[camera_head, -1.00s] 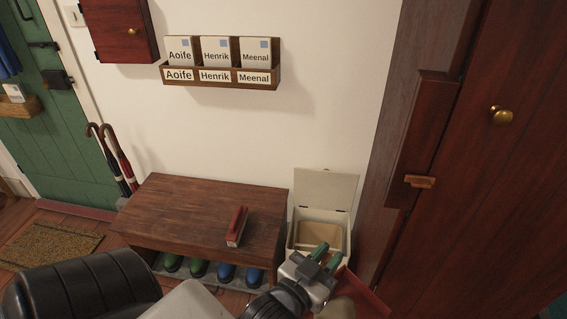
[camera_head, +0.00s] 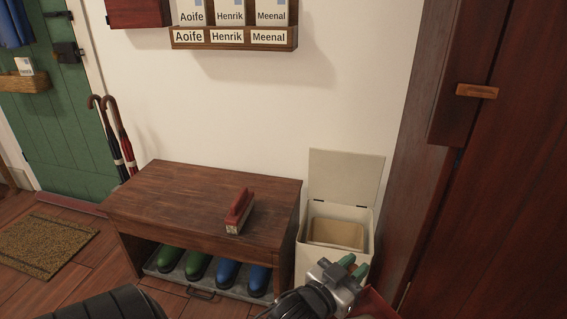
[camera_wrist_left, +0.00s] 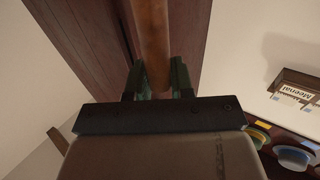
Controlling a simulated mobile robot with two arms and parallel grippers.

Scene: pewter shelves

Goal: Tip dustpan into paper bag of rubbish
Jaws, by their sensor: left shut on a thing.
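My left gripper (camera_head: 346,267) is in front of the cream bin (camera_head: 317,260) at the lower right of the head view. In the left wrist view its green fingers (camera_wrist_left: 156,78) are shut on a brown cylindrical handle (camera_wrist_left: 152,40), which I take to be the dustpan's. A red part of the dustpan (camera_head: 374,303) shows beside the gripper at the bottom edge; the rest is hidden or out of frame. The bin's lid (camera_head: 346,176) stands open. A tan paper bag (camera_head: 337,233) sits inside; its contents cannot be made out. My right gripper is not in view.
A wooden bench (camera_head: 170,195) stands left of the bin, with a red-handled brush (camera_head: 239,212) on top and several boots (camera_head: 228,273) on a tray below. A dark red cupboard (camera_head: 480,200) closes off the right side. Umbrellas (camera_head: 118,140) lean at the left.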

